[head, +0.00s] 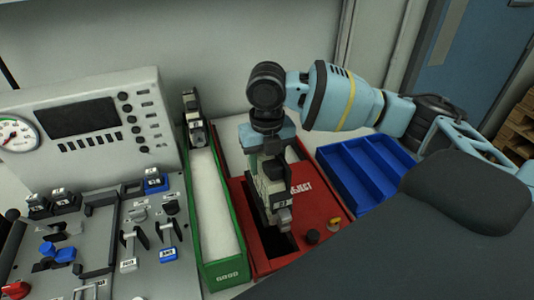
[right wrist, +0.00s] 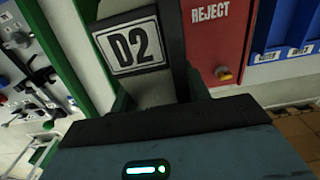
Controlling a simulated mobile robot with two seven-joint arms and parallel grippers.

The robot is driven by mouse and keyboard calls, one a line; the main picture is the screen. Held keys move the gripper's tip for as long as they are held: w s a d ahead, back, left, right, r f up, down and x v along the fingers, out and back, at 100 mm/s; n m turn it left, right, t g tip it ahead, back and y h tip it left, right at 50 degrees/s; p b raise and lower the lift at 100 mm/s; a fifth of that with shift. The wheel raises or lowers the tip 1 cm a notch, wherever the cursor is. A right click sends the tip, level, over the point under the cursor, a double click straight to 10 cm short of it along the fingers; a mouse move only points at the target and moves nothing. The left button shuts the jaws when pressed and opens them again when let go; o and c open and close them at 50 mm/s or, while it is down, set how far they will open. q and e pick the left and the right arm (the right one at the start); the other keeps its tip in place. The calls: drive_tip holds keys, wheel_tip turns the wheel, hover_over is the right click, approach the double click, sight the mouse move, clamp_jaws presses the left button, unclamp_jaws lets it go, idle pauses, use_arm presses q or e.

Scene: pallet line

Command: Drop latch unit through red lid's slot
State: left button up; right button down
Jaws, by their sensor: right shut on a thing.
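My right gripper (head: 266,168) points down over the red lid (head: 318,207), which is marked REJECT. It is shut on a grey and black latch unit (head: 283,218) with a white label. In the right wrist view the label on the latch unit (right wrist: 133,46) reads D2. The dark slot (head: 286,243) in the red lid shows around the unit's lower end. I cannot tell whether that end is above the slot or inside it. The red lid (right wrist: 217,45) also shows in the right wrist view. My left gripper is not in view.
A green bin (head: 226,272) marked GOOD stands left of the red lid, with another unit (head: 194,118) at its far end. A blue divided tray (head: 362,172) lies to the right. A control panel (head: 88,130) and a switch fixture (head: 110,236) fill the left.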

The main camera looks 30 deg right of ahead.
wheel_tip(320, 180, down, 2)
drive_tip(key=shift+f+b, duration=0.55)
drive_tip(key=shift+f, duration=2.05)
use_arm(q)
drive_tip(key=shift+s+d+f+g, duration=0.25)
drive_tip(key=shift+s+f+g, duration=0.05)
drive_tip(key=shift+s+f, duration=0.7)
use_arm(e)
drive_tip(key=shift+f, duration=1.2)
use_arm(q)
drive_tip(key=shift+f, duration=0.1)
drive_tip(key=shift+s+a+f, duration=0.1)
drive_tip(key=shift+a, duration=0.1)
use_arm(e)
drive_tip(key=c, duration=0.6)
unclamp_jaws()
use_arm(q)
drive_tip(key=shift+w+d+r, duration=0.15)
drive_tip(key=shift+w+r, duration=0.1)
use_arm(e)
drive_tip(key=shift+r, duration=3.9)
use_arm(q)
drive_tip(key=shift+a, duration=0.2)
